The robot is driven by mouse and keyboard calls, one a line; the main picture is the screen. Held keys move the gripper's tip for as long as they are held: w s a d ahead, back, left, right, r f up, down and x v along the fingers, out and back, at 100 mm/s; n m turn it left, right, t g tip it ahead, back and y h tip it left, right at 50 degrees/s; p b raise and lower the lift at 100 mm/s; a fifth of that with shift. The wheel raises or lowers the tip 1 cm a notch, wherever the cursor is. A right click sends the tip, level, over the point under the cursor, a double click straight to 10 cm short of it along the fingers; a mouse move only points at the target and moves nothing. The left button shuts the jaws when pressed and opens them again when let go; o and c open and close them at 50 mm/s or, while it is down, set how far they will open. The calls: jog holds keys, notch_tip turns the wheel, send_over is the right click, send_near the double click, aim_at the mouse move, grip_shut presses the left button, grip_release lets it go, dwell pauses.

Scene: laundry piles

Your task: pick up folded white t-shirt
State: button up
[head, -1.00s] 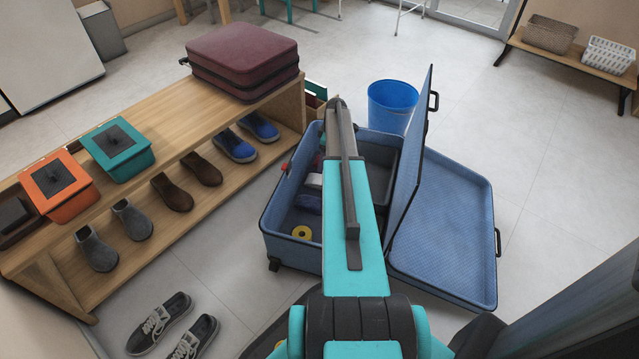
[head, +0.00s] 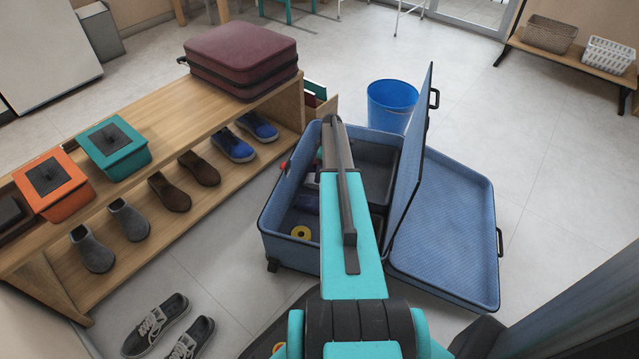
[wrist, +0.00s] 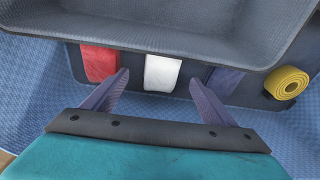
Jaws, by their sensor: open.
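The folded white t-shirt (wrist: 163,73) shows in the wrist view as a small white roll inside the blue suitcase (head: 285,225), between a red item and a dark blue item. Its upper part is hidden behind a dark grey tray. My gripper (wrist: 160,82) is open, with its two fingers apart and the white t-shirt showing in the gap between and beyond them. Nothing is held. In the head view my arm covers the gripper's fingers and most of the suitcase's middle.
In the wrist view a red item (wrist: 100,62), a dark blue item (wrist: 224,80) and a yellow roll (wrist: 287,83) sit beside the t-shirt. The dark grey tray (wrist: 165,35) overhangs them. The suitcase's upright divider (head: 413,150) stands right of my arm.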

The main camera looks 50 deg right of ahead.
jog(key=shift+f, duration=0.35)
jog(key=shift+a+f, duration=0.1)
jog(key=shift+w+a+f+b, duration=0.15)
jog(key=shift+f+b, duration=0.3)
jog(key=shift+f, duration=0.4)
jog(key=shift+w+f+b, duration=0.1)
jog(key=shift+f+b, duration=0.3)
jog(key=shift+f, duration=0.4)
jog(key=shift+w+a+f+b, duration=0.15)
jog(key=shift+f+b, duration=0.3)
jog(key=shift+f, duration=0.4)
jog(key=c, duration=1.2)
jog(key=shift+r, duration=0.15)
notch_tip(320, 180, up, 10)
jog(key=p, duration=0.3)
jog(key=shift+p, duration=0.3)
